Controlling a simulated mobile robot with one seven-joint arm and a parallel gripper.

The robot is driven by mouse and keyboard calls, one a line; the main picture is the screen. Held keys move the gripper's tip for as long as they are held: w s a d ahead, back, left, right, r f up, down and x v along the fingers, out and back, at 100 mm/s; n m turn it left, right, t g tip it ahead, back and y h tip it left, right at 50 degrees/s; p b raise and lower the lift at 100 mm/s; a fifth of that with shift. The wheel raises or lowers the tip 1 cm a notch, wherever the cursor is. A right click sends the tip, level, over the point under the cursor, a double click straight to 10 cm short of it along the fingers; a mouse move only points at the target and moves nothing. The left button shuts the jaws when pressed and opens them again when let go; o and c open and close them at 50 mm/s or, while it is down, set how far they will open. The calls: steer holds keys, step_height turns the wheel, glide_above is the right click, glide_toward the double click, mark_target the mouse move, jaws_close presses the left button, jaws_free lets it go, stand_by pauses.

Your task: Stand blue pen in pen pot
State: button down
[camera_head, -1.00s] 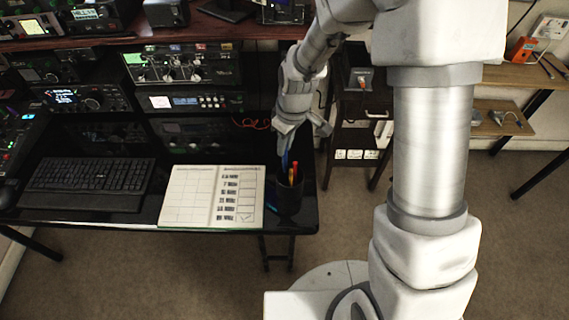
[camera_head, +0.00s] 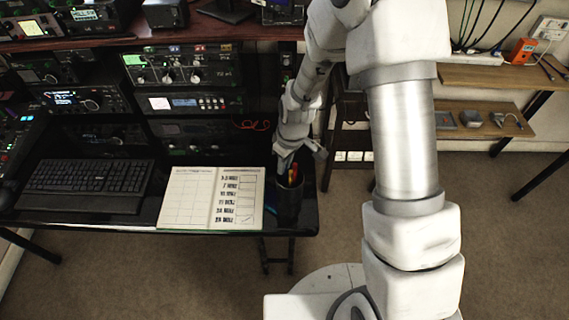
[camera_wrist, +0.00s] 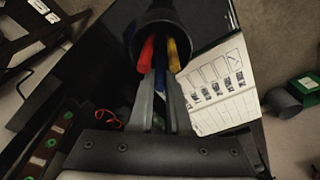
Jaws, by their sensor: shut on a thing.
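The dark round pen pot (camera_head: 289,206) stands at the right front corner of the black desk. A red pen (camera_wrist: 146,54) and a yellow pen (camera_wrist: 174,54) stand in it, and they show at its mouth in the wrist view. My gripper (camera_head: 287,168) is just above the pot, pointing down. In the wrist view my gripper (camera_wrist: 163,88) is shut on the blue pen (camera_wrist: 160,72), which lies between the two fingers and reaches into the mouth of the pot (camera_wrist: 163,14) between the other pens. The pen's lower end is hidden.
An open notebook (camera_head: 190,198) lies left of the pot, and a black keyboard (camera_head: 88,178) lies further left. Radio sets (camera_head: 182,66) stand behind on the desk and shelf. A small blue item (camera_head: 271,210) shows beside the pot. Wooden shelves (camera_head: 480,120) stand to the right.

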steer(key=c, duration=0.9)
jaws_free()
step_height(320, 180, up, 17)
steer(key=s+d+p, duration=0.2)
steer(key=s+d+r+m+t, duration=0.1)
steer(key=s+d+r+m, duration=0.2)
steer(key=s+r, duration=0.2)
steer(key=s+d+r+m+t+h, duration=0.1)
steer(key=s+d+r+m+t, duration=0.1)
steer(key=s+d+r+m, duration=0.1)
steer(key=s+d+r+m+t, duration=0.1)
steer(key=s+d+r+m, duration=0.2)
steer(key=s+r, duration=0.4)
steer(key=shift+s+d+r+m, duration=0.15)
steer(key=shift+s+d+r, duration=0.05)
steer(key=shift+s+d, duration=0.25)
steer(key=shift+s+d+r+m, duration=0.2)
steer(key=shift+s+d, duration=0.1)
steer(key=shift+s, duration=0.15)
